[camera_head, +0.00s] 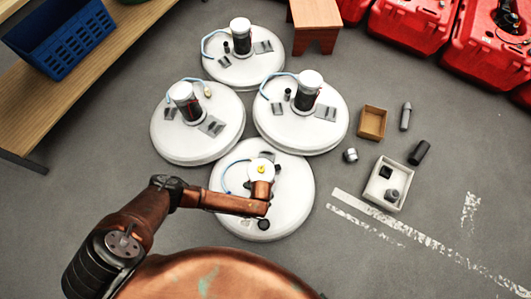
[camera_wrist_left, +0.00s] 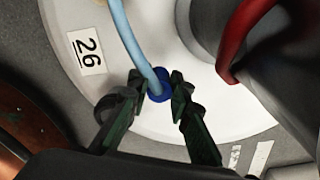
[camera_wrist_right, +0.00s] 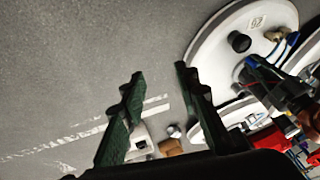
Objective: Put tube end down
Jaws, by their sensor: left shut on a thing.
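The light blue tube (camera_wrist_left: 121,27) runs down to a darker blue end (camera_wrist_left: 159,86) in the left wrist view. My left gripper (camera_wrist_left: 157,78) is shut on this tube end, above the white round tank (camera_wrist_left: 75,20) labelled 26. Whether the end touches the tank I cannot tell. In the head view the tube (camera_head: 225,174) curves over the front tank (camera_head: 295,200), and my arm hides the tube end. My right gripper (camera_wrist_right: 159,76) is open and empty above the floor in the right wrist view. It is outside the head view.
Three more white tanks (camera_head: 180,145) with upright cylinders stand behind the front one. A brown box (camera_head: 372,122), a white tray (camera_head: 374,195) and loose grey parts lie on the right. Red containers (camera_head: 410,30) stand at the top right. Floor at the lower right is clear.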

